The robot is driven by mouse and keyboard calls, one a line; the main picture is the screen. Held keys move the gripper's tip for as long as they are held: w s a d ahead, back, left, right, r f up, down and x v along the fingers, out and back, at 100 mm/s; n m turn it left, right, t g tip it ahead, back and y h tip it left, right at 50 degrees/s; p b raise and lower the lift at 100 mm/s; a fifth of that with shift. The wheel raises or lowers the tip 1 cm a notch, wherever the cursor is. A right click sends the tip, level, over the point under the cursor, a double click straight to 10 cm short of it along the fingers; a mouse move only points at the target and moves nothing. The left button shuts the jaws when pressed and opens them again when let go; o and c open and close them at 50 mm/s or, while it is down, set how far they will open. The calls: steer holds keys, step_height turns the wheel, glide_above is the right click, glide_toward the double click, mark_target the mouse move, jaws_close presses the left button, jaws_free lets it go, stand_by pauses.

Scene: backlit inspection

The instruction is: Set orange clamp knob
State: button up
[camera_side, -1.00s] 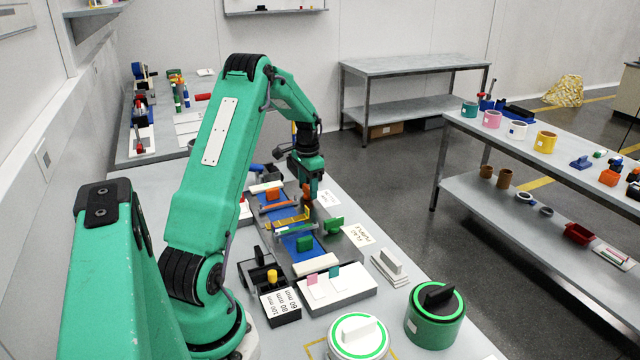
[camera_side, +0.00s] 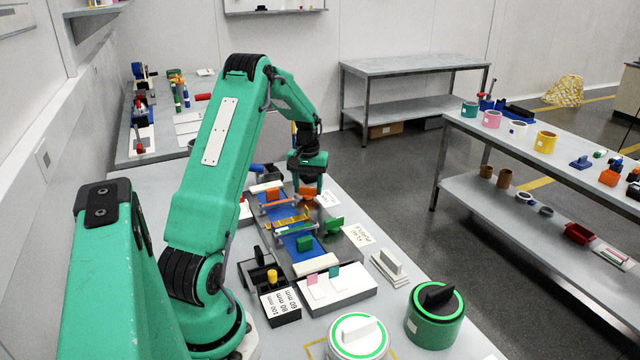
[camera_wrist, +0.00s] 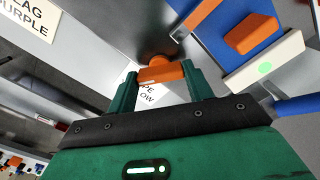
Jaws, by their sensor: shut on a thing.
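The orange clamp knob (camera_wrist: 158,72) is between the two green fingers of my gripper (camera_wrist: 158,80) in the wrist view, and the gripper is shut on it. In the side view my gripper (camera_side: 307,183) points down onto the orange knob at the right side of the blue fixture (camera_side: 290,243). The base of the knob is partly hidden.
Nearer are a black tray (camera_side: 280,308), a white block (camera_side: 335,290), and two round dials (camera_side: 358,336) (camera_side: 434,318).

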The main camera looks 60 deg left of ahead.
steer(key=n, duration=0.7)
stand_by(0.4)
steer(key=o, duration=0.9)
steer(key=shift+o, duration=0.4)
steer(key=shift+s, duration=0.2)
